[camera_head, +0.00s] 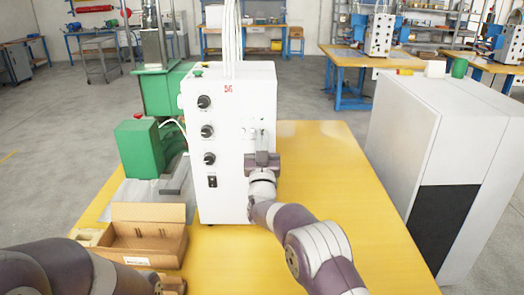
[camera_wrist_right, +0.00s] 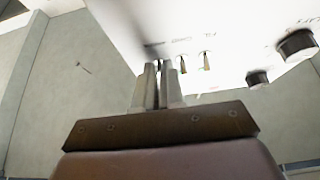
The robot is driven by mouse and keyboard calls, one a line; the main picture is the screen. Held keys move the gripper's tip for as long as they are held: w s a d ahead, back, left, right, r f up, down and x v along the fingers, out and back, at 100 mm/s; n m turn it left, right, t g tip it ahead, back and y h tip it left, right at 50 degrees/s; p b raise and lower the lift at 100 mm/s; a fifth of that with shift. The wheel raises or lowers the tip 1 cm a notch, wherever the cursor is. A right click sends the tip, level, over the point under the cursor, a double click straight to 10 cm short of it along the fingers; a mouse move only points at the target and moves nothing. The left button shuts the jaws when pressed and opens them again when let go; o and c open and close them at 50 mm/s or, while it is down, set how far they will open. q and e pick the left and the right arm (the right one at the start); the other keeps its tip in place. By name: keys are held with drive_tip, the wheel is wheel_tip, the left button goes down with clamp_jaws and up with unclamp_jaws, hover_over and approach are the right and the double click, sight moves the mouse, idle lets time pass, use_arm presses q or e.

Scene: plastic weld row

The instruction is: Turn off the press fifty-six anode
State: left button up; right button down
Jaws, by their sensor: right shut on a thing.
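The press control box (camera_head: 235,110) is white and marked 56 in red, with three black knobs down its left side and a black switch (camera_head: 212,181) below them. My right gripper (camera_head: 262,155) is at the right part of its front panel. In the right wrist view the gripper's fingers (camera_wrist_right: 159,66) are close together at the panel, shut on a small switch that they mostly hide. Two small metal toggles (camera_wrist_right: 194,64) stand beside the fingertips. The panel lettering there is too blurred to read surely. My left arm shows at lower left; its gripper is out of view.
The green press (camera_head: 140,147) stands left of the box. An open cardboard box (camera_head: 146,212) sits on the yellow table (camera_head: 320,185) in front. A large grey-white cabinet (camera_head: 405,140) stands at the right. The table right of the control box is clear.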

drive_tip(key=c, duration=1.5)
unclamp_jaws()
drive_tip(key=b+v, duration=0.2)
drive_tip(key=v, duration=1)
drive_tip(key=shift+s+f, duration=0.1)
drive_tip(key=shift+s, duration=0.3)
